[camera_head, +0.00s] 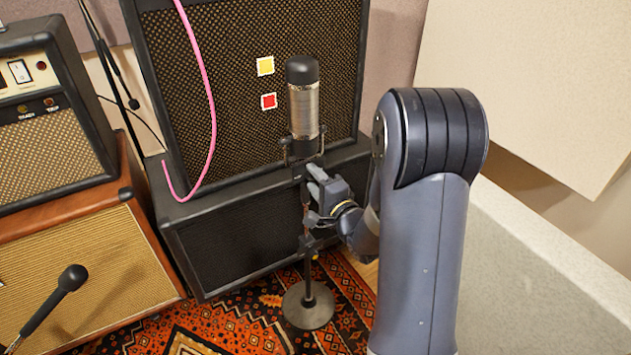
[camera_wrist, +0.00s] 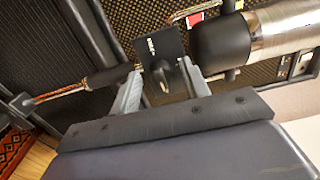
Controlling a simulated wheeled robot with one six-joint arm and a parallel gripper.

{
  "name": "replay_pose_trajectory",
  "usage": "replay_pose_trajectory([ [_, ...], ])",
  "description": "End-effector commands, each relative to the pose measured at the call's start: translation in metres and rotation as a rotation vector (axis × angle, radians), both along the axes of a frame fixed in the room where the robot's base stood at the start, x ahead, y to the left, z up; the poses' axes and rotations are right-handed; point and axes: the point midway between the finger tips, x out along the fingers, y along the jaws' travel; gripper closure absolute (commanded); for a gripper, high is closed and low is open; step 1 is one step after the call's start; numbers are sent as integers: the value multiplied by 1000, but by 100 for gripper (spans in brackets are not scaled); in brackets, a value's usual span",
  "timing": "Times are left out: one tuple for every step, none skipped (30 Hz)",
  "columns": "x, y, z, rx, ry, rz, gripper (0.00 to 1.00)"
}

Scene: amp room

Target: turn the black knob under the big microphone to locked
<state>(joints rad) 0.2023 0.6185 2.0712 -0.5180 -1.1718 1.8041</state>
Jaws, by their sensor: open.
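The big microphone (camera_head: 304,108), silver with a black top, stands upright on a thin stand in the head view. It lies sideways at the upper right of the wrist view (camera_wrist: 270,35). Below it on the stand is a black plate (camera_wrist: 157,48) with small white marks, too small to read. The black knob's outline is not clear; a dark part with a pale mark shows at the plate's lower edge, between my fingers. My gripper (camera_head: 313,178) is just under the microphone. In the wrist view its open fingers (camera_wrist: 160,75) straddle this area; contact cannot be told.
The stand's round base (camera_head: 308,306) rests on a patterned rug (camera_head: 215,328). A large black amplifier (camera_head: 240,110) is close behind, with a pink cable (camera_head: 207,85) across it. Other amps (camera_head: 75,260) and a small microphone (camera_head: 72,278) are at left. A pale block (camera_head: 545,270) is at right.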

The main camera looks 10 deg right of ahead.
Motion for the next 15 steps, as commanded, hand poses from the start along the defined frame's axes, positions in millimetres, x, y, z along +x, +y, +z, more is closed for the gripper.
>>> replay_pose_trajectory([
  [-1, -1, 0, 0, 0, 0, 56],
  [-3, -1, 0, 0, 1, -1, 56],
  [-5, -2, 0, 0, 1, -1, 56],
  [-9, -3, 0, -1, 2, -1, 56],
  [-12, -4, 0, -1, 2, -2, 56],
  [-18, -6, 1, -1, 2, -3, 56],
  [-24, -7, 0, 0, 3, -3, 56],
  [-29, -9, 1, 0, 2, -4, 56],
  [-38, -12, 0, 0, 4, -5, 56],
  [-44, -14, 0, 0, 3, -5, 56],
  [-50, -16, 1, 0, 3, -6, 56],
  [-59, -18, 1, 1, 3, -4, 56],
  [-64, -20, 0, 0, 2, -6, 56],
  [-70, -21, 0, 1, 3, -5, 56],
  [-77, -23, 1, 0, 2, -5, 56],
])
